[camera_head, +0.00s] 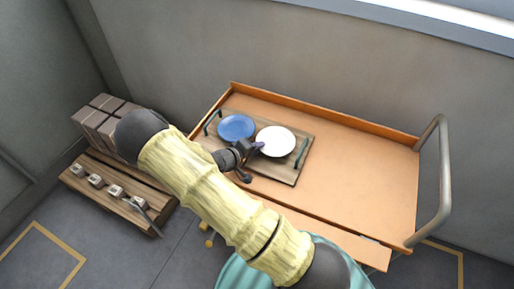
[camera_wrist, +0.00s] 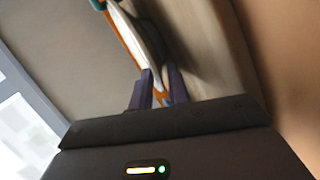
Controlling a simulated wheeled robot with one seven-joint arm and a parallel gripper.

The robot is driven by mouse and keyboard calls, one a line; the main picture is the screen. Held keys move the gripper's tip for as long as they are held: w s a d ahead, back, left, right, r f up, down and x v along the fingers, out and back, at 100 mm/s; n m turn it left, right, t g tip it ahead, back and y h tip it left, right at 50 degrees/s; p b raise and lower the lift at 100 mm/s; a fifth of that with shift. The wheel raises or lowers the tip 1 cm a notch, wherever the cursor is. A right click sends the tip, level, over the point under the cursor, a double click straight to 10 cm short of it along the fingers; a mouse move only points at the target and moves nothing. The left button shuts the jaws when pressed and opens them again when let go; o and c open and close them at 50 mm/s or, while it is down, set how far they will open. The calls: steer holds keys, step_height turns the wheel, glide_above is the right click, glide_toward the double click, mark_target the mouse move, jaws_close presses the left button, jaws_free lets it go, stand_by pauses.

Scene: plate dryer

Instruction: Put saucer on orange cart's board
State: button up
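The white saucer (camera_head: 276,141) is over the right half of the wooden board (camera_head: 285,173) on the orange cart (camera_head: 350,160). My gripper (camera_head: 259,146) is at its left edge. In the wrist view, the saucer (camera_wrist: 148,35) shows nearly edge-on, close to the board, with its near rim between my fingertips (camera_wrist: 160,72). The fingers have a narrow gap between them; whether they press on the rim is unclear. I cannot tell whether the saucer touches the board.
A blue plate (camera_head: 236,127) lies on the board's left half, close beside the saucer. Dark handles (camera_head: 302,152) stand at the board's ends. The cart top right of the board is clear. A low wooden rack (camera_head: 118,190) stands at the left.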

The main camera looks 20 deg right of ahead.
steer(key=v, duration=1)
steer(key=shift+w+a+r, duration=0.15)
steer(key=shift+w+a, duration=0.05)
steer(key=shift+s+a+r, duration=0.35)
steer(key=shift+s+a, duration=0.05)
steer(key=shift+s, duration=0.05)
steer(key=shift+s+a, duration=0.1)
steer(key=shift+a, duration=0.2)
steer(key=shift+d, duration=0.15)
